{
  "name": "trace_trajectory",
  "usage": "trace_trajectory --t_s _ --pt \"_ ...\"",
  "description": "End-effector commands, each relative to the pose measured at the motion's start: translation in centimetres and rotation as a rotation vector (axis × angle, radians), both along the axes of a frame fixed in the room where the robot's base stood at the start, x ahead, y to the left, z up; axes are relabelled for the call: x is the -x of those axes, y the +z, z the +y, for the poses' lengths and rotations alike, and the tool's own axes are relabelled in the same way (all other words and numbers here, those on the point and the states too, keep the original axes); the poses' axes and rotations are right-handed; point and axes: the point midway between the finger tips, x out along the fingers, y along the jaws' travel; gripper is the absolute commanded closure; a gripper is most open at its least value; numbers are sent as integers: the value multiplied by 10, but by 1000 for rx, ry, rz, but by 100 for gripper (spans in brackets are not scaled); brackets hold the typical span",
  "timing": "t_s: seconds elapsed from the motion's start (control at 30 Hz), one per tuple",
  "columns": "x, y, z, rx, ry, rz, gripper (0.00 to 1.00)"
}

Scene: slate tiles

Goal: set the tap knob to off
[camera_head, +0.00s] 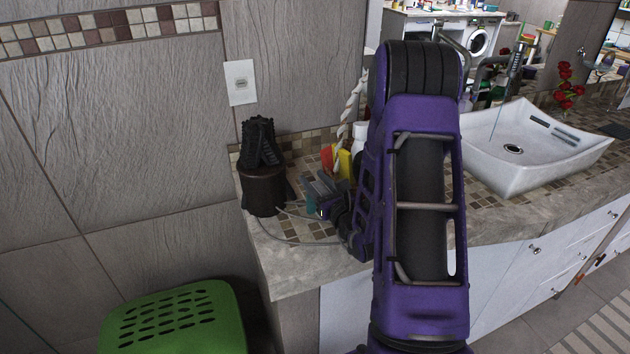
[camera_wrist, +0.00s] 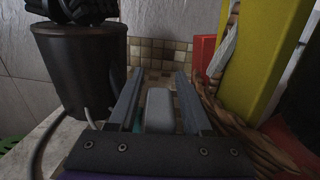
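A dark metal tap (camera_head: 514,70) stands behind the white basin (camera_head: 545,165) in the head view. Its knob is too small to make out, so I cannot tell its setting. My purple and black arm hides part of the counter left of the basin. My gripper (camera_head: 318,185) is at the left end of the counter, well left of the tap. In the wrist view my gripper (camera_wrist: 158,80) has its two fingers apart. A pale grey block (camera_wrist: 160,108) shows between them, with gaps on both sides. The tap is not in the wrist view.
A dark brown pot (camera_head: 263,190) stands left of my gripper. A woven basket (camera_wrist: 225,120) with a yellow item (camera_wrist: 252,55) is close on its right. Red flowers (camera_head: 565,80) stand behind the basin. A green perforated bin (camera_head: 175,320) is below the counter.

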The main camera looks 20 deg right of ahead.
Motion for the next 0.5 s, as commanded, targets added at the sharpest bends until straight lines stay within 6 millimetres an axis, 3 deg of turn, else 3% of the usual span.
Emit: trace_trajectory --t_s 0.2,0.5 --pt "2 3 -1 0 -1 1 51" --pt "62 1 -7 -2 -3 3 51"
